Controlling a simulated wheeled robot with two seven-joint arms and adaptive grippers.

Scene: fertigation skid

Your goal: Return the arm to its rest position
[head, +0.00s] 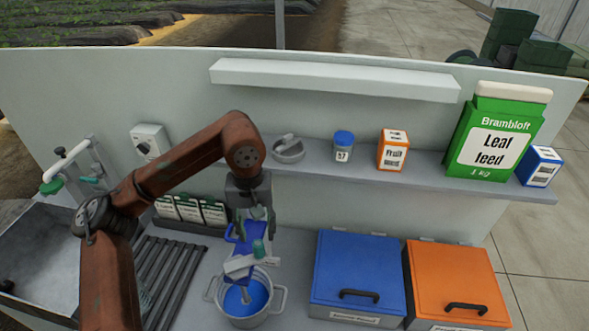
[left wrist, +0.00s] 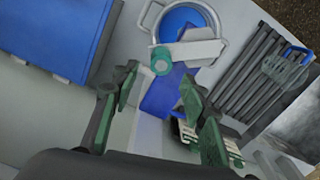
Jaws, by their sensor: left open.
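My left arm reaches in from the left in the head view, bent at a high elbow, with the hand pointing down. My left gripper (head: 256,225) is open above the counter, just behind a metal pot (head: 281,301). Its spread fingers also show in the left wrist view (left wrist: 158,88), with nothing held between them. Beyond them is a blue object (left wrist: 163,97) beside a white bar with a green knob (left wrist: 163,59). In the head view, the white bar (head: 238,265) lies across the far side of the pot; blue shows inside. My right gripper is in neither view.
A blue lidded box (head: 358,268) and an orange one (head: 456,276) stand at right. A dark rack (head: 165,275) and a sink lie left.

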